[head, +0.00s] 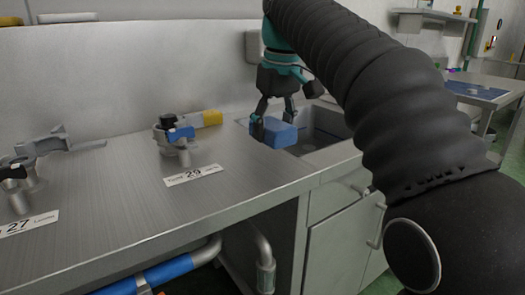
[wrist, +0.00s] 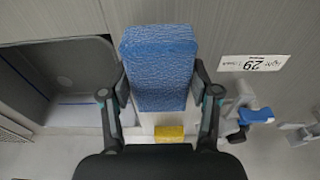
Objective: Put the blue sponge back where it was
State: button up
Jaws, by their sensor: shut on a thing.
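The blue sponge (head: 273,132) is held between the fingertips of my gripper (head: 273,118), at the left edge of the sink in the head view. In the wrist view the sponge (wrist: 158,68) fills the space between the two fingers of my gripper (wrist: 160,90), with the counter beneath it. The sponge looks level. Whether its underside touches the counter cannot be told.
The sink (head: 322,130) is a sunken basin to the right of the sponge. A yellow block (head: 212,118) lies by the wall. A metal fitting with a blue part (head: 178,135) stands left, behind a label reading 29 (head: 192,175). Another fitting (head: 20,180) stands further left. The counter between is clear.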

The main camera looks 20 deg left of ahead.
aim_at(263, 163)
jog(key=shift+w+a+f, duration=0.15)
jog(key=shift+a+f, duration=0.25)
jog(key=shift+a, duration=0.2)
jog(key=shift+w+a+f, duration=0.1)
jog(key=shift+a+f, duration=0.3)
jog(key=shift+a, duration=0.2)
jog(key=shift+f+b, duration=0.75)
jog(key=shift+f, duration=1.2)
jog(key=shift+f, duration=0.15)
jog(key=o, duration=1.1)
